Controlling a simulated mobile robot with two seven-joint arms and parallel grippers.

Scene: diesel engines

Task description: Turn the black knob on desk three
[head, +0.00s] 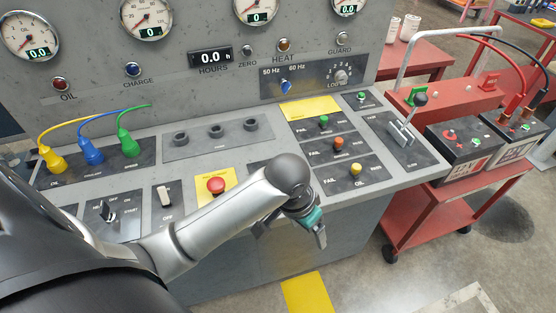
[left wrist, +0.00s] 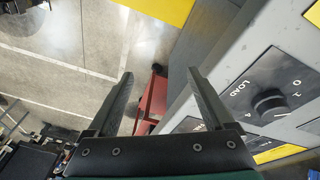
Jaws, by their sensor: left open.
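A round black knob (left wrist: 270,103) sits on a dark plate marked LOAD with numbers, at the right of the left wrist view. In the head view my arm covers most of that area, and I cannot make the knob out. My left gripper (head: 292,235) is open and empty in front of the desk's front edge. In the left wrist view its two fingers (left wrist: 160,73) point past the desk towards the floor, apart from the knob, which lies to their right. My right gripper is not in view.
The grey desk (head: 182,145) carries a red button (head: 216,185), several coloured lamps, cable plugs and a lever (head: 408,120). A red cart (head: 430,205) with batteries stands at the right. Yellow floor marking (head: 308,294) and open floor lie in front.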

